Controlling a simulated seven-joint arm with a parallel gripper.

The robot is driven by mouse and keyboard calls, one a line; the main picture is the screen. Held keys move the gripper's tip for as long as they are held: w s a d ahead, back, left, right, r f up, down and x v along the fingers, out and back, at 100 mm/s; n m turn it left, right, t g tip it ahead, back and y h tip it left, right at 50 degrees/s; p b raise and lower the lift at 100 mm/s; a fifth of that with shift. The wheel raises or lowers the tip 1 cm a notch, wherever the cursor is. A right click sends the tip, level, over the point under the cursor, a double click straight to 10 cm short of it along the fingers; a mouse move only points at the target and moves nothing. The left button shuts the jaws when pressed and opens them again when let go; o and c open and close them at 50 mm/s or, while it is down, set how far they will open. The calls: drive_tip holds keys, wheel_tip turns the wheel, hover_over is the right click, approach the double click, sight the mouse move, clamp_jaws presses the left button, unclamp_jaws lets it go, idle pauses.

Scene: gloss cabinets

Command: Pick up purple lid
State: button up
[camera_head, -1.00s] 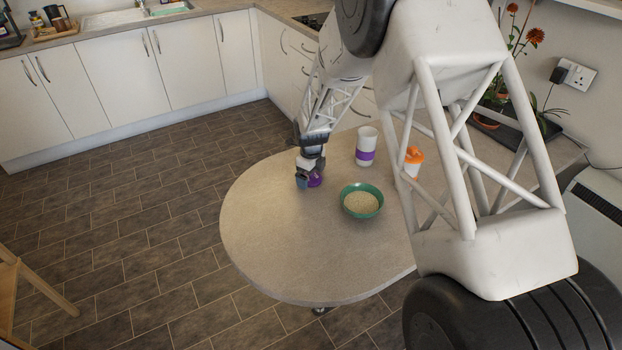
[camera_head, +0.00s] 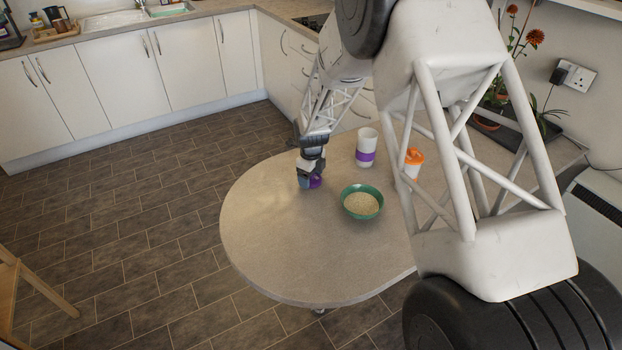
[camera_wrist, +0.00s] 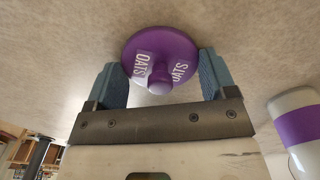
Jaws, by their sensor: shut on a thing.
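The purple lid (camera_wrist: 160,45) is a round disc with a knob and white "OATS" lettering. It sits between the two blue-grey fingers of my gripper (camera_wrist: 160,82) in the wrist view, which are shut on it. In the head view my gripper (camera_head: 309,183) is at the left part of the table, low over the top, and the lid (camera_head: 315,182) shows partly beside the fingers. I cannot tell whether the lid touches the table.
A white cup with a purple band (camera_head: 366,148) stands right of my gripper. A green bowl of grain (camera_head: 361,202) is nearer. An orange-topped cup (camera_head: 413,163) stands behind my arm. The table's (camera_head: 270,250) front left is clear.

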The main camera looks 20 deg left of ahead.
drive_tip(key=shift+r, duration=0.15)
wheel_tip(320, 180, up, 10)
drive_tip(key=shift+f, duration=0.15)
idle(0.4)
idle(0.6)
drive_tip(key=w+d+r, duration=0.5)
drive_tip(key=w+d, duration=0.2)
drive_tip(key=d, duration=0.1)
drive_tip(key=w+d+r, duration=0.5)
drive_tip(key=w+d, duration=0.2)
drive_tip(key=d, duration=0.1)
drive_tip(key=shift+w, duration=0.25)
drive_tip(key=shift+f, duration=0.15)
wheel_tip(320, 180, down, 6)
idle(0.6)
drive_tip(key=shift+d+f, duration=0.1)
drive_tip(key=shift+f, duration=0.1)
idle(2.4)
